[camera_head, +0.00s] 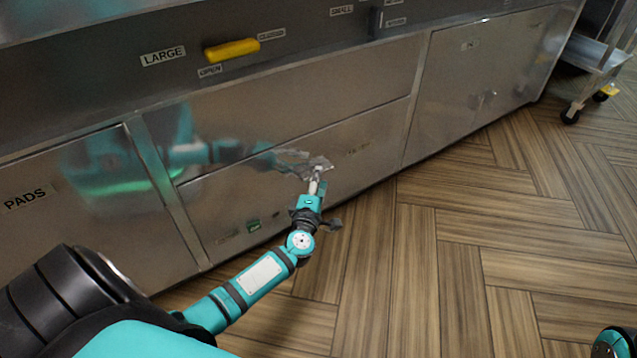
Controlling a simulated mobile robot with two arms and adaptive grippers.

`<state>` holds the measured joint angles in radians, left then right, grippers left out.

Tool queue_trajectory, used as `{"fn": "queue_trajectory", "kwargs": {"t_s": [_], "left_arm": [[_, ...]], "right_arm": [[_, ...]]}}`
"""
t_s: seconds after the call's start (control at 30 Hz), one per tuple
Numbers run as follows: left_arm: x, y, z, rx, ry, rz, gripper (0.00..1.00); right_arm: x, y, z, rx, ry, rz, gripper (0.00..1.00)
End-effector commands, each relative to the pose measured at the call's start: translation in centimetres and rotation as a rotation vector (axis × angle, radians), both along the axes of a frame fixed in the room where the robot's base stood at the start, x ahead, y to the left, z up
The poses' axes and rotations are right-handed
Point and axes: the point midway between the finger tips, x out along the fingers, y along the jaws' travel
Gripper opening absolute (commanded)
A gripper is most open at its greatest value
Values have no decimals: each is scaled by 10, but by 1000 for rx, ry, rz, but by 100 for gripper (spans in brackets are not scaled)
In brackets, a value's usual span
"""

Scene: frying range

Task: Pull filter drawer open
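The filter drawer appears to be the wide, low steel front (370,140) in the middle of the cabinet. It looks flush with the panels around it, and its top edge runs as a dark seam. My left gripper (316,166) is at this front, just below the seam, right of its middle. The fingertips blend with the shiny steel and its reflections, so I cannot tell whether they touch the edge or are shut. My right gripper is out of view.
A yellow handle (232,49) sits above, by the LARGE label. A PADS door (40,215) is at left and double doors (480,85) at right. A wheeled cart (597,52) stands at far right. The wooden floor (470,260) in front is clear.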

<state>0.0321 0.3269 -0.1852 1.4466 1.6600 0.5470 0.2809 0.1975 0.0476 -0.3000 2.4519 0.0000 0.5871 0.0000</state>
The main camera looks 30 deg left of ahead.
Motion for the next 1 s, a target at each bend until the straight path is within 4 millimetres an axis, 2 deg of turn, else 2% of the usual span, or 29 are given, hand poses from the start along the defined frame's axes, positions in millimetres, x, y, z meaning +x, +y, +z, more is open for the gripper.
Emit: {"fn": "queue_trajectory", "kwargs": {"t_s": [0.13, 0.4, 0.7, 1.0], "left_arm": [[8, 3, 0, 0, 0, -1, 38], [9, 3, 0, 0, 0, -1, 38], [8, 3, 0, 0, 0, -1, 0], [8, 3, 0, 1, 1, -1, 0]], "right_arm": [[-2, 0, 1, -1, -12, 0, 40], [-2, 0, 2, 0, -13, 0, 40], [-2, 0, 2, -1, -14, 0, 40], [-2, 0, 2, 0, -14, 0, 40]]}}
